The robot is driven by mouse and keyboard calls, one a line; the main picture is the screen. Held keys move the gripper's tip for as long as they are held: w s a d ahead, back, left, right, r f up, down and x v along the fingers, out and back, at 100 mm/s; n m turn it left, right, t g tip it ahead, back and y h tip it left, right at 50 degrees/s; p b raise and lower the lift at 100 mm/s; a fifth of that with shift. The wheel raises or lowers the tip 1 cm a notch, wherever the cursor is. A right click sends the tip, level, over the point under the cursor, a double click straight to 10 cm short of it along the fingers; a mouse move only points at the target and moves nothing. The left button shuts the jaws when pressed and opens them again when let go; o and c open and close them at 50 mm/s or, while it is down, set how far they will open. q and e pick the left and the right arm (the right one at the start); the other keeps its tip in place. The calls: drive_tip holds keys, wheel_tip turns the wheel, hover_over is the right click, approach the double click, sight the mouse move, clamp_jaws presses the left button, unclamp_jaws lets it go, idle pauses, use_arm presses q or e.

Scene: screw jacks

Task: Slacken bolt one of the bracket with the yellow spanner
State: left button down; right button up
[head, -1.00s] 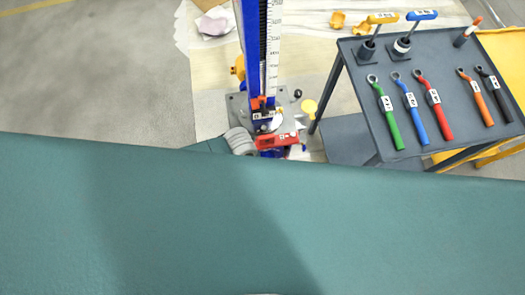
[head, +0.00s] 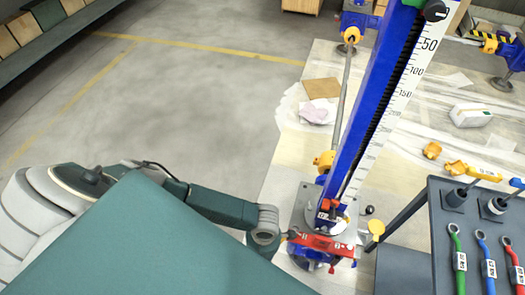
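A red bracket-like part (head: 322,243) with white labels sits low at the foot of the blue screw jack (head: 362,125). Its bolts are too small to tell apart. My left arm reaches in from the left, and its wrist ends close to the left of the red part. My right gripper is not in view.
The trolley (head: 444,262) also bears a blue-handled tool (head: 516,184) in a holder and green (head: 458,265), blue (head: 487,265) and red (head: 513,260) ring spanners. A white scale (head: 395,100) runs up the jack. Open floor lies at left.

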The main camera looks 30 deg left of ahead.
use_arm(q)
drive_tip(key=shift+s, duration=0.1)
idle(0.5)
drive_tip(key=shift+f+b, duration=0.45)
drive_tip(key=shift+f, duration=0.45)
idle(0.9)
drive_tip(key=shift+s+d+r+n, duration=0.15)
drive_tip(key=shift+d+n, duration=0.15)
drive_tip(key=shift+d, duration=0.2)
drive_tip(key=w+d+n, duration=0.3)
drive_tip(key=d+n, duration=0.4)
drive_tip(key=d, duration=0.1)
drive_tip(key=w+d+n, duration=0.4)
drive_tip(key=d+n, duration=0.3)
drive_tip(key=d, duration=0.2)
drive_tip(key=shift+w+h, duration=0.2)
drive_tip(key=shift+h, duration=0.2)
idle(0.3)
drive_tip(key=shift+w+d+n, duration=0.1)
drive_tip(key=shift+d+n, duration=0.05)
drive_tip(key=shift+n, duration=0.15)
